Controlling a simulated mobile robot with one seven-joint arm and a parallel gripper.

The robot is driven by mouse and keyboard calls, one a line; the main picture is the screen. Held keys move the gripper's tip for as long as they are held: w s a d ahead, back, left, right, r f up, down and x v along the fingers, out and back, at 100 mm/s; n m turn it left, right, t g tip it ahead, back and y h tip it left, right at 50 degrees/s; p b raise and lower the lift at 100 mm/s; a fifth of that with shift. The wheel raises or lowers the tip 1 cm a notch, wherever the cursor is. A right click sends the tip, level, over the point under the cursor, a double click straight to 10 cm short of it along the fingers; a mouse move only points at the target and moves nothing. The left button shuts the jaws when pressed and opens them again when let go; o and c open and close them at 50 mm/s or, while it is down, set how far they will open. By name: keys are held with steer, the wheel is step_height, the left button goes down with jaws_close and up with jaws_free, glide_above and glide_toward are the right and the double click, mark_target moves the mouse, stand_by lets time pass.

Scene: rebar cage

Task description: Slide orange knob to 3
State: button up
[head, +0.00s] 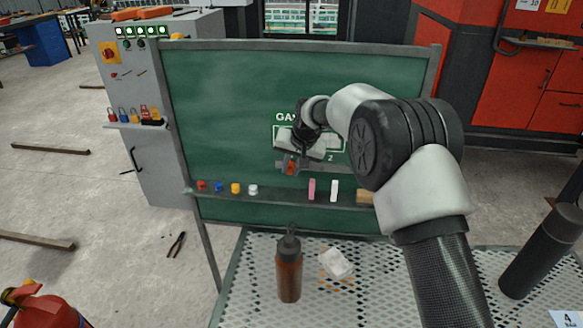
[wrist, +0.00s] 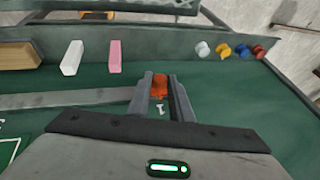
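The orange knob (head: 291,168) is at the left end of a grey rail (wrist: 70,99) on the green board. In the wrist view the knob (wrist: 160,84) sits between the two fingertips of my gripper (wrist: 161,86) and fills the gap. The fingers look closed on its sides. A small white mark, apparently an upside-down 1, shows below the knob in the wrist view. In the head view a white 2 is to the right of the knob. My gripper (head: 290,162) and arm hide much of the rail and the 3 is not visible.
The board's ledge (head: 285,198) below holds several coloured magnets, a pink chalk (head: 312,189), a white chalk (head: 334,190) and a wooden block (head: 364,196). A brown bottle (head: 289,268) and a white item (head: 336,263) stand on the perforated table in front.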

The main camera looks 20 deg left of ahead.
jaws_close()
steer(key=w+d, duration=0.2)
steer(key=d, duration=0.5)
steer(key=w+d+b, duration=0.1)
steer(key=w+d, duration=0.1)
steer(key=d, duration=0.6)
steer(key=w+d, duration=0.2)
steer(key=d, duration=0.6)
steer(key=shift+w+d+b, duration=0.25)
steer(key=shift+w+b, duration=0.05)
steer(key=shift+w, duration=0.05)
steer(key=o, duration=0.8)
jaws_free()
steer(key=shift+d, duration=0.15)
steer(key=shift+r, duration=0.1)
steer(key=shift+r, duration=0.25)
steer(key=p+v, duration=0.1)
steer(key=v, duration=1.5)
steer(key=shift+s+d+r+p, duration=0.2)
steer(key=shift+r+p, duration=0.1)
steer(key=shift+p, duration=0.1)
